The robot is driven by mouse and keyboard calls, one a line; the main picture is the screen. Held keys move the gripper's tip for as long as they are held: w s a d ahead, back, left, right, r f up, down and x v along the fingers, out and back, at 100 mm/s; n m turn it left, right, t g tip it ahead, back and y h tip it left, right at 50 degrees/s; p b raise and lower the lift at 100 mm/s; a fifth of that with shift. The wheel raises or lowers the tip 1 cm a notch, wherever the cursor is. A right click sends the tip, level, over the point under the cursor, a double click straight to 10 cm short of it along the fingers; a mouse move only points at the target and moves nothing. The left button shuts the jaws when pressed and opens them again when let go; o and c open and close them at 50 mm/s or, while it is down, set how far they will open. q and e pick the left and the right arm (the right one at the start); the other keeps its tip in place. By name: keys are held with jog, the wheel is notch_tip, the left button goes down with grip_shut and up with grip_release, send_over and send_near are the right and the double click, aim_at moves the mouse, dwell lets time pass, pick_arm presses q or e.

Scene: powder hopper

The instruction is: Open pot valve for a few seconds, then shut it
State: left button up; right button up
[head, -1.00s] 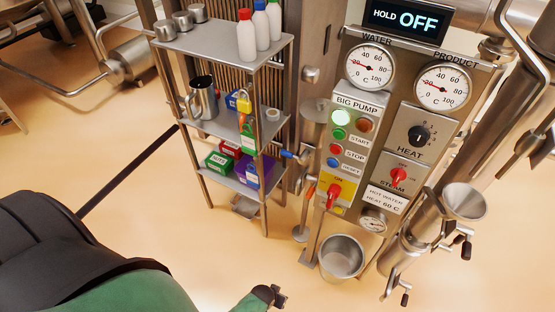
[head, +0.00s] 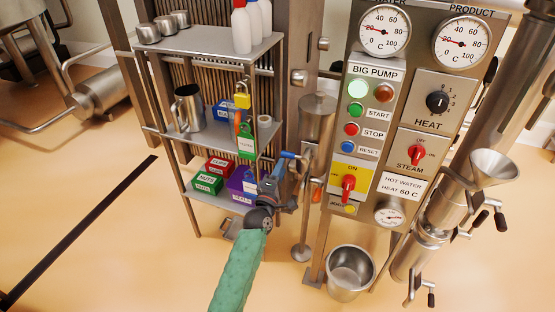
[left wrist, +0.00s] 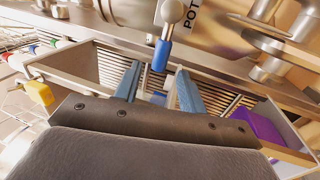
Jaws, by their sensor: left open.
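The pot valve's blue-gripped lever (head: 287,155) sits on the pipework between the shelf and the control panel. In the left wrist view the blue lever grip (left wrist: 161,56) hangs from a steel ball end, beside a steel vessel lettered "POT" (left wrist: 187,38). My left gripper (head: 284,180) is just below the lever in the head view, at the end of my green-sleeved arm. In the left wrist view its two blue fingers (left wrist: 158,90) are spread apart, with the lever grip beyond their tips and nothing held between them. My right gripper is not in view.
A shelf rack (head: 215,48) with bottles, a jug, a yellow padlock and coloured boxes stands close left of the gripper. The control panel (head: 400,120) is to the right. A steel bucket (head: 350,270) stands on the floor below it. The floor at left is open.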

aim_at(288, 155)
pick_arm(q)
jog(key=shift+p+x, duration=0.5)
jog(key=shift+x, duration=3.05)
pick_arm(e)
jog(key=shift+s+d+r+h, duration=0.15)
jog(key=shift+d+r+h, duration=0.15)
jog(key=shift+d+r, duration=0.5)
pick_arm(q)
jog(key=shift+d, duration=0.1)
grip_shut()
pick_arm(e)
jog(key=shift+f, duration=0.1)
